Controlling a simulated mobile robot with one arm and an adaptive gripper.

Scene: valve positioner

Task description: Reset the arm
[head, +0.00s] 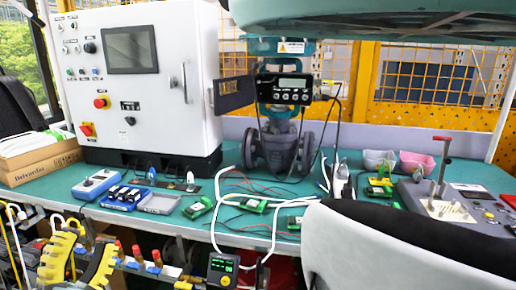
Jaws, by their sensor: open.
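My gripper is not in view. The valve positioner (288,95), teal with a dark display panel, is mounted upright above a grey valve body (279,146) at the back middle of the green bench (170,222).
A white control cabinet (150,75) stands at back left. A blue tray (125,197), green terminal blocks (198,207) and loose wires lie on the bench. A grey test unit (470,205) with a red-topped lever stands at right. Several tools and fittings crowd the lower left.

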